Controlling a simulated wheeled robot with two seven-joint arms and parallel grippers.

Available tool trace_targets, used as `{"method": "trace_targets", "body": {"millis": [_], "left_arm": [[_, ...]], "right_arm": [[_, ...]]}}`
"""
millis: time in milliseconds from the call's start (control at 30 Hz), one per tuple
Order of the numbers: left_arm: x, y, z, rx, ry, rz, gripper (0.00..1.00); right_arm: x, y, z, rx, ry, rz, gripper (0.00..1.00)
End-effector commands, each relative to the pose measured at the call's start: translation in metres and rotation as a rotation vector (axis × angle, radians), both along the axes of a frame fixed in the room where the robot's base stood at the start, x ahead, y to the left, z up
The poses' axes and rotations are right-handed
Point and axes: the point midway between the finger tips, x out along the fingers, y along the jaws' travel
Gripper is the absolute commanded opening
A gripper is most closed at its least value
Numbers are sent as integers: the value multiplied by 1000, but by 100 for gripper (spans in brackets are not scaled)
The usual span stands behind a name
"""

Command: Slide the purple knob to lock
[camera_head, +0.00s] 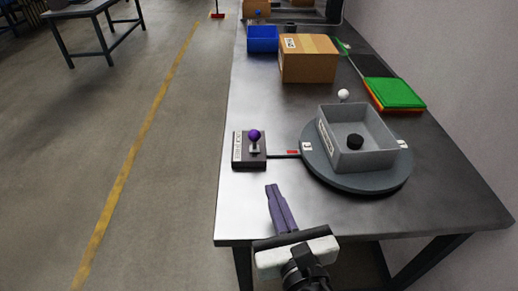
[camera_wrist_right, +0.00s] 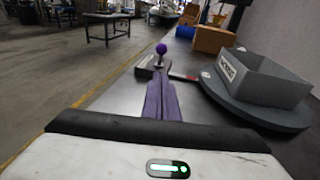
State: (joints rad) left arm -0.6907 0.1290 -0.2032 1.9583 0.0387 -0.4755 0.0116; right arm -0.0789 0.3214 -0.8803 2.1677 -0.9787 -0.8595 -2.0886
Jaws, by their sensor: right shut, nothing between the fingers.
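The purple knob (camera_head: 254,135) is a small ball on a short metal stem, standing on a dark box (camera_head: 249,154) with a pale label on its left side. The box sits at the left edge of the table. My right gripper (camera_head: 271,188) is shut and empty, in front of the box and apart from the knob in the head view. In the right wrist view the knob (camera_wrist_right: 161,48) shows just beyond the purple fingertips (camera_wrist_right: 160,78), which hide part of the box. My left gripper is not in view.
A round grey turntable (camera_head: 355,184) carries a grey bin (camera_head: 375,155) with a black round piece (camera_head: 355,142) inside. A dark bar with a red mark (camera_head: 292,153) links it to the box. A cardboard box (camera_head: 309,60) and a blue bin (camera_head: 262,39) stand farther back. Bare table lies around my gripper.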

Motion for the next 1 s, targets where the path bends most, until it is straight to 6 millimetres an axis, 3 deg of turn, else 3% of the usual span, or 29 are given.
{"method": "trace_targets", "body": {"millis": [167, 600, 800, 1000], "left_arm": [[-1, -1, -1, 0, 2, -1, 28], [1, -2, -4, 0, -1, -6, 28], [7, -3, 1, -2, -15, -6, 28], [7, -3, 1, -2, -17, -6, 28]], "right_arm": [[18, 3, -1, 2, -3, -2, 0], [106, 21, -9, 4, -2, -2, 0], [129, 25, -5, 4, 0, -1, 0], [135, 27, -5, 3, 2, -1, 0]]}}
